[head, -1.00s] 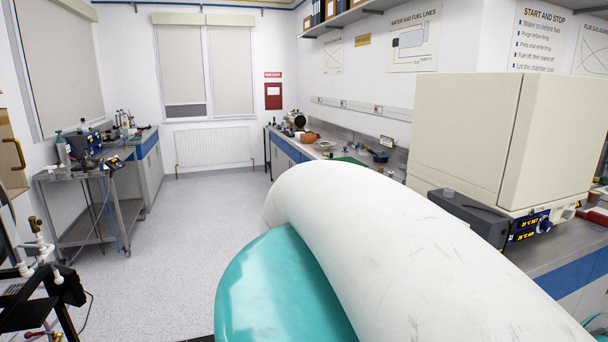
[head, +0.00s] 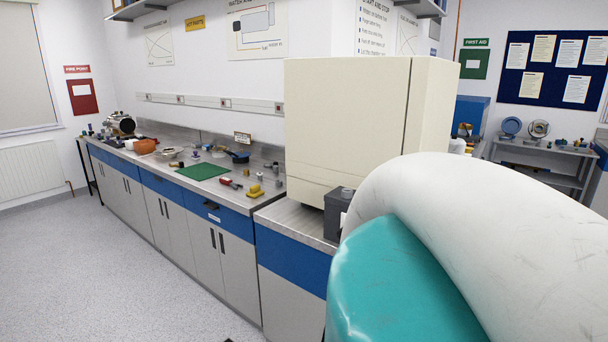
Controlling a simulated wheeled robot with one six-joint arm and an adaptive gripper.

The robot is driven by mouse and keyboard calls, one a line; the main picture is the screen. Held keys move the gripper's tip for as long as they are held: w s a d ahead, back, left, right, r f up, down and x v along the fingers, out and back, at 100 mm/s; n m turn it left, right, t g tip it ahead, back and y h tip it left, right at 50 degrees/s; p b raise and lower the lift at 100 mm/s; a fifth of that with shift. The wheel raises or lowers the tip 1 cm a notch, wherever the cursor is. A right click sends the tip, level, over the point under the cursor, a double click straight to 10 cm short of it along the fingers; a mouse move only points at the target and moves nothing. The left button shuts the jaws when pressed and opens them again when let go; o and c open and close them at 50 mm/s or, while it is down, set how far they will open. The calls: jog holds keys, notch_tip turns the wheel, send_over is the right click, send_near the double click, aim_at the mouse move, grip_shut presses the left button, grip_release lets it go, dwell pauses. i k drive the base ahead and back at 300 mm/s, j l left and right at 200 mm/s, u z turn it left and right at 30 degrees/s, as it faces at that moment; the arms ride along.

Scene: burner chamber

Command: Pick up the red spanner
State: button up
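I cannot make out a red spanner for certain. A small red item (head: 231,183) lies on the left bench, just right of the green mat (head: 203,171); it is too small to tell whether it is a spanner. My gripper is not in view. Only my white and teal arm links show, large at the lower right, hiding part of the bench and room behind them.
The long bench (head: 150,164) holds several small items, including a yellow block (head: 255,192) and an orange-brown vessel (head: 144,146). A cream cabinet (head: 350,130) stands at its near end. A grey shelf unit (head: 545,165) is far right. The floor (head: 100,270) at left is clear.

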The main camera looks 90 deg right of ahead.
aim_at(228, 181)
jog(key=z, duration=1.85)
jog(key=i+j+z, duration=0.35)
jog(key=i+j, duration=0.45)
jog(key=i+j+z, duration=0.1)
jog(key=i+j, duration=0.45)
jog(key=j, duration=0.15)
jog(key=i+j, duration=0.1)
jog(key=j, duration=0.25)
jog(key=i+j+z, duration=0.1)
jog(key=j, duration=0.25)
jog(key=i+j, duration=0.1)
jog(key=j, duration=0.2)
jog(key=i+j+z, duration=0.1)
jog(key=j, duration=0.25)
